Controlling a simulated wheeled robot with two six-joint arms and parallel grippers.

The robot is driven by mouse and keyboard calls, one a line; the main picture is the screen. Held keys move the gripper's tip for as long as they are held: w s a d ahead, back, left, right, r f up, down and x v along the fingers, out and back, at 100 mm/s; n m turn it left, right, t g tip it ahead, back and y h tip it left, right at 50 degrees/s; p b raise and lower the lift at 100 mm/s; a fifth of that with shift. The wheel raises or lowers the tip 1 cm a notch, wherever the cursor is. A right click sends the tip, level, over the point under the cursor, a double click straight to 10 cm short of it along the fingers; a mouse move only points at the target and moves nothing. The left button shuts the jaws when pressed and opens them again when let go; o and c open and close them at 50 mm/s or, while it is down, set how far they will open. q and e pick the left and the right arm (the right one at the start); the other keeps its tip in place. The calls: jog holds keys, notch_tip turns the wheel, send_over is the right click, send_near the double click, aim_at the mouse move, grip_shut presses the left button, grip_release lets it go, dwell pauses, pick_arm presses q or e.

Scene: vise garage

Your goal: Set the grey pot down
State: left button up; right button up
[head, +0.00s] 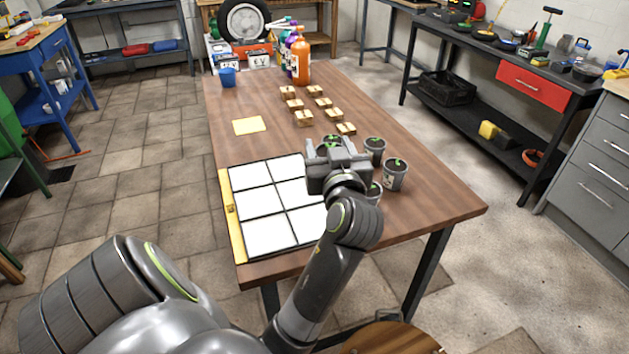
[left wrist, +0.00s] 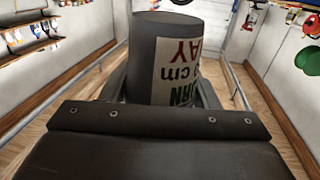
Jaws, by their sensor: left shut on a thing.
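My left gripper (head: 335,158) is over the wooden table, near the right edge of a panel of white squares (head: 268,232) in a dark frame. It is shut on a grey pot (left wrist: 160,70), which fills the middle of the left wrist view. Its printed label reads upside down there. In the head view the gripper mostly hides this pot, and I cannot tell whether it touches the table. Other grey pots with green sprouts (head: 396,176) (head: 375,150) stand just right of the gripper, one partly behind my wrist. My right gripper is not in view.
Several small wooden blocks (head: 305,118) stand beyond the gripper. A yellow sheet (head: 250,125), a blue cup (head: 228,77) and an orange bottle (head: 300,62) are farther back. A yellow strip (head: 233,215) edges the panel.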

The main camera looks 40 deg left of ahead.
pick_arm(q)
jog(key=f+g, duration=0.1)
jog(key=f, duration=0.2)
jog(key=s+a+f+n+g+y+b, duration=0.1)
jog(key=f, duration=0.2)
jog(key=s+a+f+n+b, duration=0.1)
jog(key=f, duration=0.3)
jog(key=shift+a+g+y, duration=0.2)
jog(key=shift+g+y, duration=0.2)
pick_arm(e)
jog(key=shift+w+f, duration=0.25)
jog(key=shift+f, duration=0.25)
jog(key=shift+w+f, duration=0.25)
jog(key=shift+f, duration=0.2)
pick_arm(q)
jog(key=shift+f, duration=0.1)
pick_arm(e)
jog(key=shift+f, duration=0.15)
